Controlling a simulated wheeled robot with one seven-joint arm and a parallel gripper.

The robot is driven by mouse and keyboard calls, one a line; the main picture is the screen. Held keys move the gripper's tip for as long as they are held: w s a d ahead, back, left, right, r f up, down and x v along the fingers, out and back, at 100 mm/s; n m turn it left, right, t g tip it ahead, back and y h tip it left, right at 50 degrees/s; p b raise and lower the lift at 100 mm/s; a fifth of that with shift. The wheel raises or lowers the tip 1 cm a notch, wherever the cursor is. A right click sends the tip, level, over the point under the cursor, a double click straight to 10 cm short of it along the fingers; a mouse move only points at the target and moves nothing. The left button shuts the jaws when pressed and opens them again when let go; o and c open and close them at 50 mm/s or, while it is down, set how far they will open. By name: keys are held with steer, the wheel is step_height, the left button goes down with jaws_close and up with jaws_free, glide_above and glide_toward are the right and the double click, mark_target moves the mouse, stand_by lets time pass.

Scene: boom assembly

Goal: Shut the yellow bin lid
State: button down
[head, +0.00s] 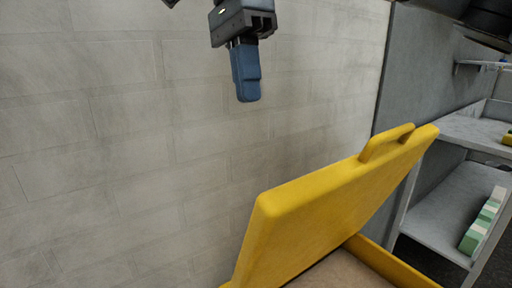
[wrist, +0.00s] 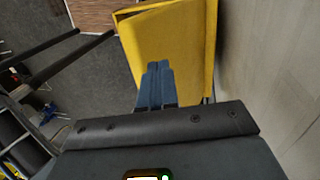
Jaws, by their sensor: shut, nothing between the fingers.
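The yellow bin lid (head: 330,205) stands raised and tilted in the head view, with a handle loop on its upper edge. Below it, part of the yellow bin (head: 395,268) shows, with a brown inside. My gripper (head: 248,98) has blue fingers, pressed together and empty. It hangs above and to the left of the lid in the head view, apart from it. In the wrist view, my gripper (wrist: 156,68) points toward the broad yellow lid (wrist: 180,45). The gap between fingertips and lid is hard to judge there. The lower part of the bin is cut off in the head view.
A pale brick wall (head: 130,150) stands behind the bin and my gripper. At the right is a grey shelf unit (head: 440,208) with a green and white item (head: 482,222) on a lower shelf. Open grey floor (wrist: 100,75) shows in the wrist view.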

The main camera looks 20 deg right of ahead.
steer(key=shift+s+d+f, duration=0.3)
steer(key=shift+s+f, duration=0.55)
steer(key=shift+f, duration=0.9)
steer(key=shift+s+d+f, duration=0.25)
steer(key=shift+s+f, duration=0.65)
steer(key=shift+f, duration=0.9)
steer(key=shift+s+d+f, duration=0.3)
steer(key=shift+s+f, duration=0.55)
steer(key=shift+f, duration=0.9)
